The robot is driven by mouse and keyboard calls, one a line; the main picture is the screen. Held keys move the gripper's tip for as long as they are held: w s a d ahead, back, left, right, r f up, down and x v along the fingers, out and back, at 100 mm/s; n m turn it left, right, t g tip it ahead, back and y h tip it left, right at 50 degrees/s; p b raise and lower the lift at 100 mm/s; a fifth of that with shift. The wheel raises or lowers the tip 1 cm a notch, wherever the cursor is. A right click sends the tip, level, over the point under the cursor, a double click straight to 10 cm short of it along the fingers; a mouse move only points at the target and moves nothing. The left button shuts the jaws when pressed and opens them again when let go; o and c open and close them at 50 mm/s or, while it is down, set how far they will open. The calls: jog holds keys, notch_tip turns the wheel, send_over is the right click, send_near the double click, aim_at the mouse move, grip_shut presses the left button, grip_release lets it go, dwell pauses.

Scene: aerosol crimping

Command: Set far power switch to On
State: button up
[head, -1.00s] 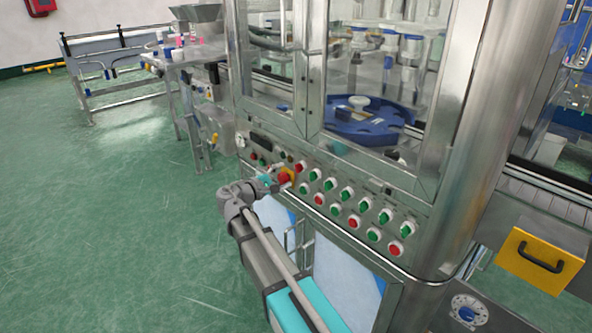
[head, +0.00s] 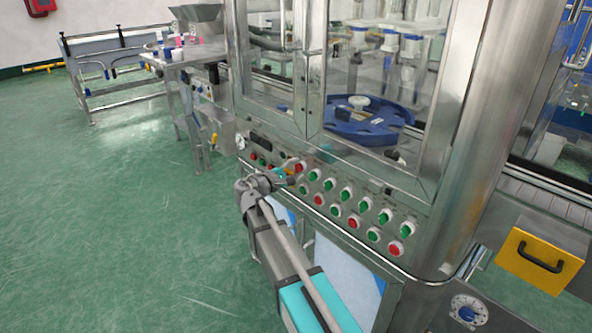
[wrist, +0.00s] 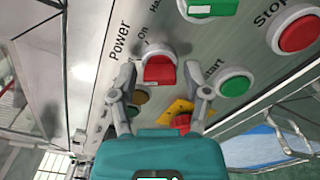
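The control panel (head: 330,205) on the machine front carries a row of knobs and buttons. In the wrist view, a red power switch (wrist: 159,70) in a pale round collar sits beside the printed words "Power" and "On". My gripper (wrist: 161,76) is open, with one finger on each side of the red switch; I cannot tell whether either finger touches it. In the head view my gripper (head: 287,176) is at the left part of the panel, beside a red knob (head: 300,167), and hides part of the panel.
A green start button (wrist: 235,82) and a red stop button (wrist: 298,30) are close by in the wrist view. Glass doors rise above the panel. The green floor (head: 120,220) to the left is clear.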

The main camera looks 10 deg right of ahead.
grip_shut()
jog(key=shift+m, duration=0.4)
jog(key=m, duration=1.1)
dwell(0.4)
jog(key=shift+o, duration=1.8)
grip_release()
jog(key=shift+a, duration=0.1)
